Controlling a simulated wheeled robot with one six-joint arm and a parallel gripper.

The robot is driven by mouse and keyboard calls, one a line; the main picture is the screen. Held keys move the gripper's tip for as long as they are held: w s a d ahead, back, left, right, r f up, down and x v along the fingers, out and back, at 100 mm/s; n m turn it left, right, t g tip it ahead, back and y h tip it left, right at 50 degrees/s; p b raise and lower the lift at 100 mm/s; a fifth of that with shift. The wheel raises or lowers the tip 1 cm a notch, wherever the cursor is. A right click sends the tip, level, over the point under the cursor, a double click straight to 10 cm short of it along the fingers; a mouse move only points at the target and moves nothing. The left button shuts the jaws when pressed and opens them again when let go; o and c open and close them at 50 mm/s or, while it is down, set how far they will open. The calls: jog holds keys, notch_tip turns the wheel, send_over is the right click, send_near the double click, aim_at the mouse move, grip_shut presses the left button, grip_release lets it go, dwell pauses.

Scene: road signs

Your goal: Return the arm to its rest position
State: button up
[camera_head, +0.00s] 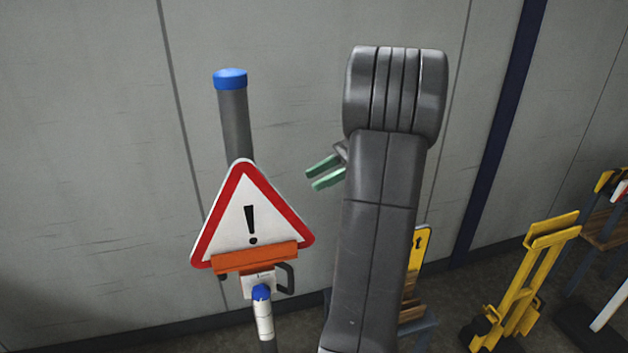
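My gripper (316,177) shows its two green fingers just left of my grey arm, pointing left. A gap shows between the fingers, and I see nothing held in it. My arm (376,210) stands upright in the middle of the view and hides the gripper's base. A triangular warning sign (250,215) with a red border and black exclamation mark is left of and below the gripper, apart from it in the picture. An orange bar (254,257) runs along the sign's lower edge.
A grey post with a blue cap (230,79) rises behind the sign. A white and blue post top (262,308) is below it. A yellow stand (530,270) is at right. A yellow sign (420,247) is partly hidden behind my arm. A grey wall (290,60) fills the back.

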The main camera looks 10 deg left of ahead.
aim_at(276, 199)
jog(key=shift+a, duration=0.1)
jog(key=p+x, duration=0.1)
jog(key=x, duration=1.2)
jog(key=shift+s+a+f, duration=0.1)
jog(key=shift+a+f, duration=0.1)
jog(key=shift+a, duration=0.1)
jog(key=shift+r, duration=0.1)
jog(key=shift+d, duration=0.1)
